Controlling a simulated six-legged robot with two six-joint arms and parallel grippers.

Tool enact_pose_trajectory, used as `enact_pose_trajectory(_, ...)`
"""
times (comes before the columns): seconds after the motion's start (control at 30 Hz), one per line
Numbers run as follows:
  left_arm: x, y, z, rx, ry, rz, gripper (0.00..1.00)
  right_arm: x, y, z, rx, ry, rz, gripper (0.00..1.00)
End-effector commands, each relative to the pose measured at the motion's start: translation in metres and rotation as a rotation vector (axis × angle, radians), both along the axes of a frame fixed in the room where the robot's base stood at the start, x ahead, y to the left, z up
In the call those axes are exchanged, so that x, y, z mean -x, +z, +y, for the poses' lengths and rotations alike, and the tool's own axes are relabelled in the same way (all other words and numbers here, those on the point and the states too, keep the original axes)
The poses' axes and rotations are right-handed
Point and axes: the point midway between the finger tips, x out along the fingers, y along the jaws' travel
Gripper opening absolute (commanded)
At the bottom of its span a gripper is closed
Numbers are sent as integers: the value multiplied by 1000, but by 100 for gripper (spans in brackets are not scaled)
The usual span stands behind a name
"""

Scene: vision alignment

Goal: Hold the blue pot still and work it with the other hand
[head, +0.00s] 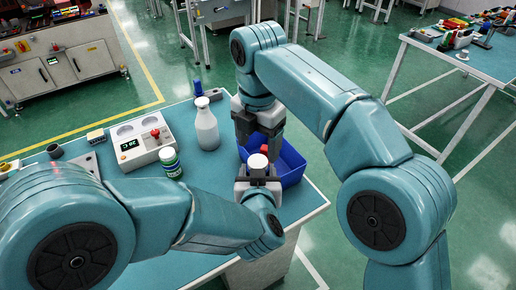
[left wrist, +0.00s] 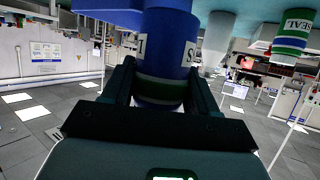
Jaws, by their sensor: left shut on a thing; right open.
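The blue pot (left wrist: 165,62) has a white lettered label and a dark green band. In the left wrist view it stands between the two dark fingers of my left gripper (left wrist: 160,88), which is shut on it. In the head view, my left gripper (head: 258,178) is at the near side of the blue bin, around a small pale-topped thing (head: 258,161) that looks like the pot's top. My right gripper (head: 257,140) is open and points down just above and behind it. Its fingers partly overlap the bin, and I cannot tell whether they touch the pot.
A blue bin (head: 291,160) lies behind the grippers. To the left on the teal table are a white bottle (head: 207,125), a green-and-white pot (head: 170,162) and a device with a display and red knob (head: 140,143). The table's right edge is close to the bin.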

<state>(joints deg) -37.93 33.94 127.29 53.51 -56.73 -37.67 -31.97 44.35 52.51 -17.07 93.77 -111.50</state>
Motion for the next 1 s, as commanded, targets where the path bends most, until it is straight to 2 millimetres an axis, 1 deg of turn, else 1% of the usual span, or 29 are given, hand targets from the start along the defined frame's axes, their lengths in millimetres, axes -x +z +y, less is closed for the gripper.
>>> enact_pose_trajectory(0.2, 0, 0, 0, 0, 0, -1, 0, 0, 0, 0, 1, 1, 1, 72)
enact_pose_trajectory(0.23, 0, 0, 0, 0, 0, -1, 0, 0, 0, 0, 1, 1, 1, 62)
enact_pose_trajectory(0.27, 0, 0, 0, 0, 0, -1, 0, 0, 1, 0, 0, 1, 0, 57)
enact_pose_trajectory(0.37, 0, 0, 0, 0, 0, -1, 0, -1, 11, 1, 0, 1, -1, 57)
enact_pose_trajectory(0.5, 0, 0, 0, 0, 0, -1, 0, -1, 28, 1, -2, 1, -1, 57)
enact_pose_trajectory(0.6, 0, 0, 0, 0, 0, -1, 0, 0, 34, 1, -1, 2, 1, 57)
enact_pose_trajectory(0.87, 0, 0, 0, 0, 0, -1, 0, 0, 35, 0, 0, 2, 2, 57)
enact_pose_trajectory(1.0, 0, 0, 0, 0, 0, -1, 0, 0, 31, 0, 0, 2, 3, 57)
